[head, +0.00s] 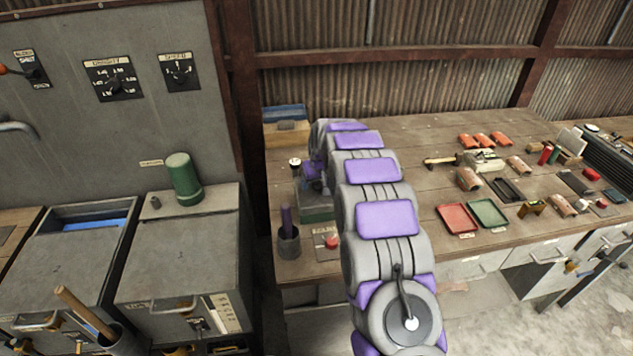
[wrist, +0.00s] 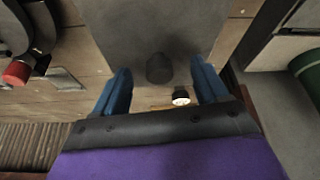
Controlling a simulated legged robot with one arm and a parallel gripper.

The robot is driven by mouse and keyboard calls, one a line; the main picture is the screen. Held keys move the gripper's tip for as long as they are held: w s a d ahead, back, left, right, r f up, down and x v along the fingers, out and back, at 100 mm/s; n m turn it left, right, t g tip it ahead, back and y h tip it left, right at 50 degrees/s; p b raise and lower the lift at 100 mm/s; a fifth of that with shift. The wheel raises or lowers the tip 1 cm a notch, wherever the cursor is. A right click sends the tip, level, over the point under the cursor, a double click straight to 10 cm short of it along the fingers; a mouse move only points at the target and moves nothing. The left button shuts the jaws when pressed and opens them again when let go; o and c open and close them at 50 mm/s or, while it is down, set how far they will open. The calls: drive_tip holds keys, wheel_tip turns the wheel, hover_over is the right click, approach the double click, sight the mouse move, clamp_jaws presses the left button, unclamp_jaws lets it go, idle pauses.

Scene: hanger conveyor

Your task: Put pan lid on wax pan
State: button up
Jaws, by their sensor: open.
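In the wrist view a flat grey plate with a dark round knob, which looks like the pan lid (wrist: 130,35), lies below my gripper (wrist: 160,70). The gripper's two blue fingers are spread apart, one on each side of the knob, with gaps on both sides. I cannot tell how far the fingertips are above the plate. In the head view my arm reaches over the workbench and hides most of the gripper. A grey-green box (head: 317,214), possibly the wax pan, shows partly beside the arm. What lies under the plate is hidden.
A small black-and-white knob (head: 295,163) stands near the gripper. A cup with a purple-handled tool (head: 288,241) and a red button (head: 333,242) are at the bench's front. Red (head: 457,219) and green (head: 487,213) trays lie right. A green cylinder (head: 184,178) stands left.

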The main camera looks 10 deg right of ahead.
drive_tip(key=a+p+v, duration=0.1)
drive_tip(key=p+v, duration=0.1)
drive_tip(key=v, duration=1.5)
drive_tip(key=shift+d+p, duration=0.3)
drive_tip(key=shift+d, duration=0.1)
drive_tip(key=shift+r, duration=0.1)
drive_tip(key=s+m+g, duration=0.1)
drive_tip(key=s+g, duration=0.5)
drive_tip(key=s, duration=4.6)
drive_tip(key=shift+s+a+m+h, duration=0.15)
drive_tip(key=shift+a+m+h, duration=0.15)
drive_tip(key=shift+a+m, duration=0.1)
drive_tip(key=shift+c, duration=0.4)
